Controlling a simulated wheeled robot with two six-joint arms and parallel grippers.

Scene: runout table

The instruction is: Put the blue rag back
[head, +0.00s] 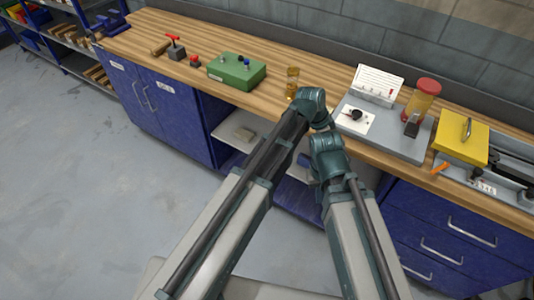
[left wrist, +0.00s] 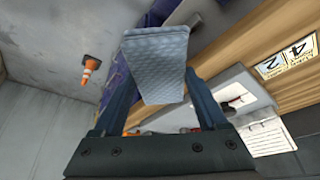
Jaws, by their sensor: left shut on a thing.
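The blue rag (left wrist: 155,62) shows in the left wrist view as a pale grey-blue quilted cloth. It is between the fingers of my left gripper (left wrist: 160,85), which is shut on it. The rag stands out stiffly past the fingertips, with the workbench edge and floor behind it. In the head view my two arms reach toward the bench front and their wrists are close together. The arms hide the left gripper and the rag there. My right gripper's fingers do not show clearly.
The wooden bench (head: 225,38) carries a green box (head: 237,72), a red-handled lever (head: 175,47), an amber glass (head: 292,82), a red-lidded jar (head: 422,98) and a yellow case (head: 460,145). Blue drawers (head: 455,225) stand below.

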